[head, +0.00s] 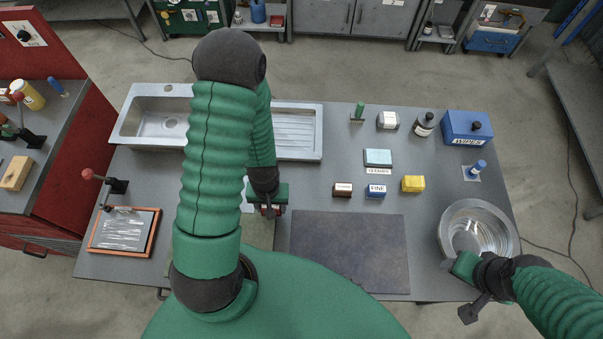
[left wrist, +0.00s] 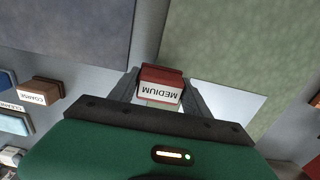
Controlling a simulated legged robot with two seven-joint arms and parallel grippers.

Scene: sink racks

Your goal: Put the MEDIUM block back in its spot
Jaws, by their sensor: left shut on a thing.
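The MEDIUM block is red with a white label and shows in the left wrist view (left wrist: 162,80). It sits between the two fingers of my left gripper (left wrist: 162,95), which is shut on it. In the head view my left gripper (head: 268,209) is low over the table, left of the dark mat, and mostly hides the block. A brown COARSE block (head: 343,190) and a blue FINE block (head: 377,191) stand in a row to the right. My right gripper (head: 464,267) is at the glass bowl's lower edge; its fingers are not clear.
The dark mat (head: 350,250) lies bare at the front. A yellow block (head: 413,184) stands right of the FINE block. A light blue block (head: 378,157) is behind. The glass bowl (head: 478,207) is at right, the sink (head: 297,118) at back left. A framed tray (head: 125,230) lies front left.

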